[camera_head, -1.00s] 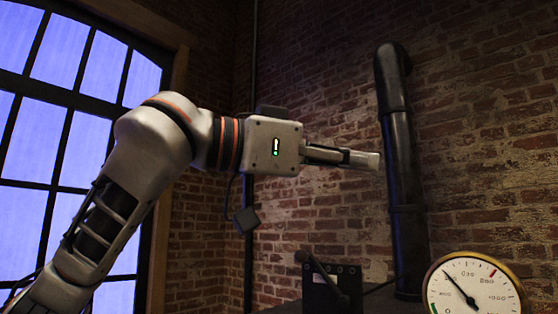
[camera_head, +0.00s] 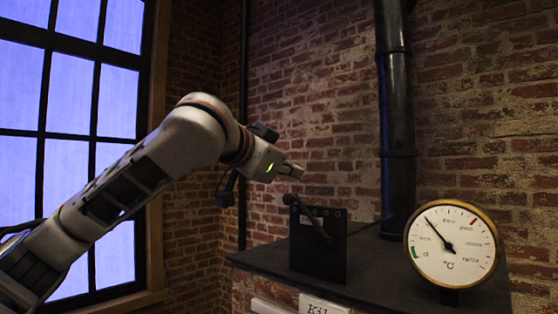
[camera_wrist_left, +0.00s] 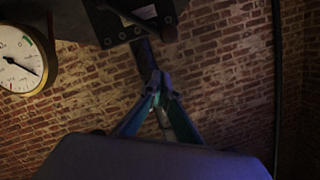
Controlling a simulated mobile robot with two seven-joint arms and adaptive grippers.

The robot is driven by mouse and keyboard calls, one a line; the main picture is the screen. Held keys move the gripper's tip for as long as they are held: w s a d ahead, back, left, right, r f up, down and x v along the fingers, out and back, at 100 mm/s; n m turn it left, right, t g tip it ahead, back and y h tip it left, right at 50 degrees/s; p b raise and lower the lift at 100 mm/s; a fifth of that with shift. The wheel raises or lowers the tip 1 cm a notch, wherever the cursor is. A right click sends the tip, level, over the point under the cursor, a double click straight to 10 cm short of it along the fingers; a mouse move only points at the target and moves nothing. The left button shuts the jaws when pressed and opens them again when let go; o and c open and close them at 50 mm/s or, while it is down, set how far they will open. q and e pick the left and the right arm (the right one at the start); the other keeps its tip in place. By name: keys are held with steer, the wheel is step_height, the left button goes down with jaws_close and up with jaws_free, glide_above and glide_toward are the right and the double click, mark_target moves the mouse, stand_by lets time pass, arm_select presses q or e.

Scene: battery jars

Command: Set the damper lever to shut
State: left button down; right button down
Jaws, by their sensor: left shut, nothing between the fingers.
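The damper lever (camera_head: 312,219) is a dark bar with a rounded knob, mounted on a black upright plate (camera_head: 318,258) on the dark top in the head view. It slants, with its knob at the upper left. My left gripper (camera_head: 298,171) is shut and empty, just above the knob and apart from it in the head view. In the left wrist view the shut fingertips (camera_wrist_left: 160,78) meet in a point, and the dark plate (camera_wrist_left: 130,20) shows above them, upside down. My right gripper is not in view.
A round dial gauge (camera_head: 451,244) stands on the dark top (camera_head: 375,270) to the right of the lever. A black vertical pipe (camera_head: 396,130) rises behind. A partly cut-off label (camera_head: 322,305) is on the front. A brick wall and a large window are at the back.

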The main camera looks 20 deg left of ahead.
arm_select(q)
steer(key=f, duration=0.1)
steer(key=w+a+f, duration=0.1)
steer(key=f, duration=0.1)
steer(key=shift+w+a+f, duration=0.2)
steer(key=shift+a+f, duration=0.1)
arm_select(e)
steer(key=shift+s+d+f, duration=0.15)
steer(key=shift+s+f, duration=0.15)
